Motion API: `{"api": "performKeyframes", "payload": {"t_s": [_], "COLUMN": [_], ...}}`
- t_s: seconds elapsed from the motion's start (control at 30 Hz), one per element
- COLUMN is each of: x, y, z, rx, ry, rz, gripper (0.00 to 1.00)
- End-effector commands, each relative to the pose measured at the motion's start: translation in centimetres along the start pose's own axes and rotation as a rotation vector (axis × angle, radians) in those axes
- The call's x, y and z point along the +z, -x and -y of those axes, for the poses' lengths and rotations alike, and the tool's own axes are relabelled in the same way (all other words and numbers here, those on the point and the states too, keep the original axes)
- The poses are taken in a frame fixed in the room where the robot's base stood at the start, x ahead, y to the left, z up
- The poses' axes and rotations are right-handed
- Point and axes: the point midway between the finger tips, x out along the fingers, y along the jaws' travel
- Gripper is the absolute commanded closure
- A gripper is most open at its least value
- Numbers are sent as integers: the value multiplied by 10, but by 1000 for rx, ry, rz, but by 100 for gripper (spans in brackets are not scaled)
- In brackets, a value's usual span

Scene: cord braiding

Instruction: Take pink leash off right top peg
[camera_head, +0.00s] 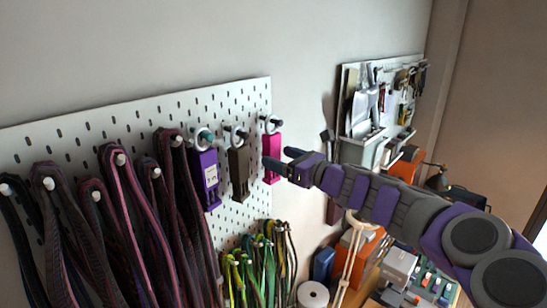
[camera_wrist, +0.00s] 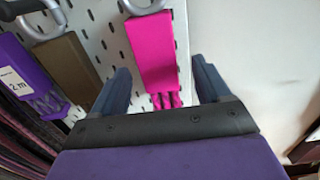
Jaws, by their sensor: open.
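The pink leash (camera_head: 272,158) hangs from the rightmost top peg (camera_head: 276,121) of the white pegboard, by a grey ring. In the wrist view the pink leash (camera_wrist: 152,52) hangs upright, with its lower strands between my finger tips. My gripper (camera_head: 278,159) reaches in from the right, with its fingers at the leash's height. In the wrist view my gripper (camera_wrist: 164,85) is open, one dark blue finger on each side of the leash. I see a gap at both sides; whether either finger touches it I cannot tell.
A brown leash (camera_head: 238,172) and a purple leash (camera_head: 206,178) hang on pegs just left of the pink one. Dark cords (camera_head: 120,215) fill the board's left, and green and yellow cords (camera_head: 262,262) hang below. A tool board (camera_head: 385,100) is behind at the right.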

Motion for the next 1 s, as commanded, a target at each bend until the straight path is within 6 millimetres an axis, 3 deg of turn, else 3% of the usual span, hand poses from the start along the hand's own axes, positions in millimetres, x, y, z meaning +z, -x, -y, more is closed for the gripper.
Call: {"api": "performKeyframes", "payload": {"t_s": [0.2,0.53,1.0], "x": [2,2,1], "y": [-29,-31,-32], "z": [1,2,0], "rx": [0,0,0], "ry": [0,0,0], "rz": [-2,0,-1], "gripper": [24,25,70]}}
